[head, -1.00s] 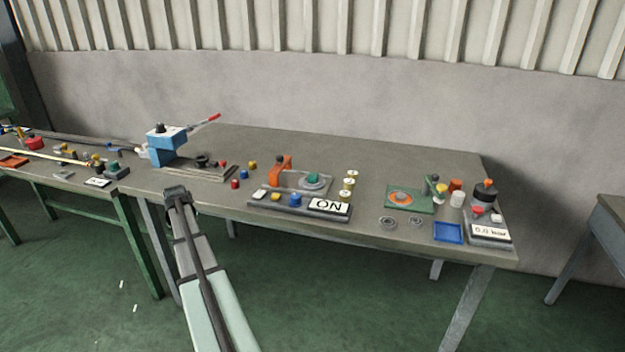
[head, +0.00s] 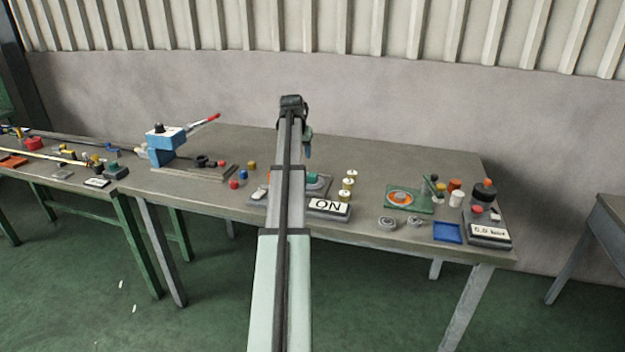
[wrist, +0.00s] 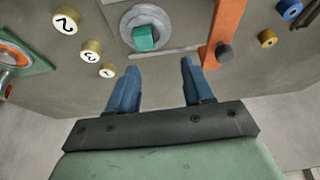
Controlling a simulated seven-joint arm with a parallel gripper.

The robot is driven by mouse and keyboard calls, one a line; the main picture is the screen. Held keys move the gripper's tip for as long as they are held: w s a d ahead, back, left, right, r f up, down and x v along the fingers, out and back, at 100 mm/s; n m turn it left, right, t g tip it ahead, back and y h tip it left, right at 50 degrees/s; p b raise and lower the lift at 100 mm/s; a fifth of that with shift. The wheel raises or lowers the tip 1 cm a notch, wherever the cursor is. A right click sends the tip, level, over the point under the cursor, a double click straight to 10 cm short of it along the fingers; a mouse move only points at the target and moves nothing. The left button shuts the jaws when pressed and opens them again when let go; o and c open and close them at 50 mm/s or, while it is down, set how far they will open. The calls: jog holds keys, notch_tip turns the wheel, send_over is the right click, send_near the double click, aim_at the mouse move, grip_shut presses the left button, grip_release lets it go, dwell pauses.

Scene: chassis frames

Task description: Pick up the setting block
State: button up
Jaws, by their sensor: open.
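A teal square block (wrist: 146,38) sits on a round grey disc (wrist: 168,20) on a grey plate in the wrist view; it looks like the setting block, though nothing labels it. In the head view the teal block (head: 312,178) shows just right of my arm, partly hidden. My gripper (wrist: 160,65) is open and empty, its blue fingers apart and pointing down. In the wrist view the block lies just beyond the gap between the fingertips. In the head view my gripper (head: 308,150) is above the table, over the fixture area.
An orange bracket (wrist: 222,35) stands right of the block. Brass pieces marked 2 (wrist: 66,22), 3 (wrist: 91,51) and 1 (wrist: 107,70) stand on the left. An ON sign (head: 329,207) is in front. The blue press (head: 163,145) is left; a blue tray (head: 447,232) is right.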

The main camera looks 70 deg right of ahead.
jog(key=s+r, duration=0.1)
jog(key=s, duration=0.2)
send_over(313, 174)
jog(key=a, duration=0.2)
jog(key=shift+m, duration=0.3)
notch_tip(313, 174, down, 7)
jog(key=shift+w+a+f, duration=0.1)
jog(key=shift+a, duration=0.05)
jog(key=shift+a+x, duration=0.1)
jog(key=shift+x, duration=1.35)
jog(key=shift+a+x, duration=0.15)
jog(key=shift+x, duration=1.3)
jog(key=shift+f, duration=0.1)
grip_shut()
